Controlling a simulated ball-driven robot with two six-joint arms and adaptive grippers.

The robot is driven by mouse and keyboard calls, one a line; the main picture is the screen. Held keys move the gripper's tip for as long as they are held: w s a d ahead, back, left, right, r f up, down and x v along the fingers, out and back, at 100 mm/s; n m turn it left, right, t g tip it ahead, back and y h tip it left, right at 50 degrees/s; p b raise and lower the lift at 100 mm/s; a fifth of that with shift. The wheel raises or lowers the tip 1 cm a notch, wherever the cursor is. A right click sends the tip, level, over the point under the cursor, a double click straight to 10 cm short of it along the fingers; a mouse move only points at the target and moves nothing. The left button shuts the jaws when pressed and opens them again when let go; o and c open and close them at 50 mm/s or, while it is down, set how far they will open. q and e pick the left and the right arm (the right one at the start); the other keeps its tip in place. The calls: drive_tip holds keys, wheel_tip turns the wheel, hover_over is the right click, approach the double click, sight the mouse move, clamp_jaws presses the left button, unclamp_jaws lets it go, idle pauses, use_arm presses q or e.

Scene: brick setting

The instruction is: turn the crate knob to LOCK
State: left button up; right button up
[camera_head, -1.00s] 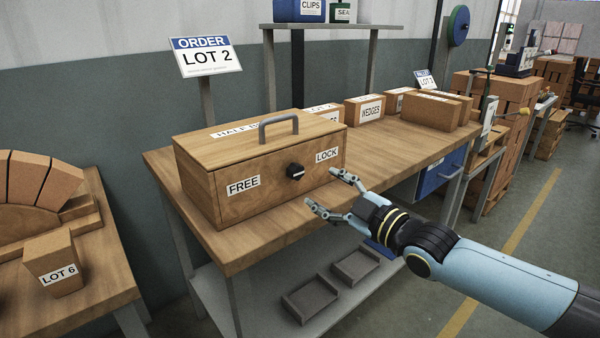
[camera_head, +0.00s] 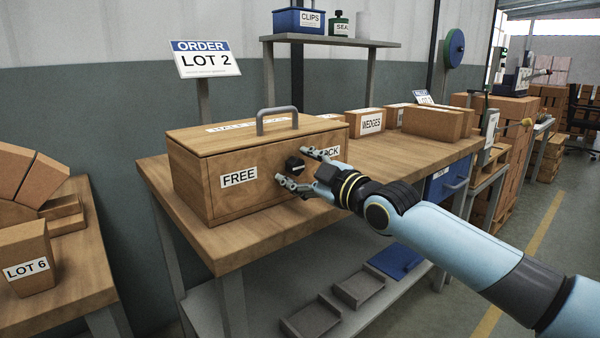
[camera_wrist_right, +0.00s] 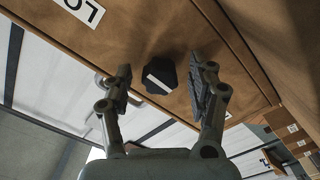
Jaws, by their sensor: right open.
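The wooden crate (camera_head: 222,204) stands on the workbench with its lid shut and a grey handle on top. Its black knob (camera_head: 294,165) is on the front face between the FREE label (camera_head: 239,177) and the LOCK label (camera_head: 332,152), which my gripper partly covers. My right gripper (camera_head: 297,169) is open at the crate front, with its fingers around the knob's area. In the right wrist view the knob (camera_wrist_right: 159,75) with its white mark lies between the two open fingers (camera_wrist_right: 160,84), with a gap on both sides. My left gripper is not in view.
The workbench (camera_head: 240,248) has bare wood in front of the crate. Cardboard boxes, one marked WEDGES (camera_head: 366,122), stand to the right behind the arm. An ORDER LOT 2 sign (camera_head: 205,60) stands behind. A LOT 6 block (camera_head: 27,262) is on the left table.

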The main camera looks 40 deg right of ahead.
drive_tip(key=shift+c, duration=0.4)
drive_tip(key=c, duration=1.1)
drive_tip(key=shift+o, duration=0.2)
drive_tip(key=shift+m, duration=0.3)
drive_tip(key=m+p, duration=0.1)
drive_tip(key=m, duration=0.2)
drive_tip(key=shift+m, duration=0.4)
drive_tip(key=m, duration=0.4)
drive_tip(key=shift+p, duration=0.4)
drive_tip(key=m, duration=0.5)
drive_tip(key=shift+a+p, duration=0.1)
drive_tip(key=shift+p, duration=0.25)
drive_tip(key=shift+m, duration=1.8)
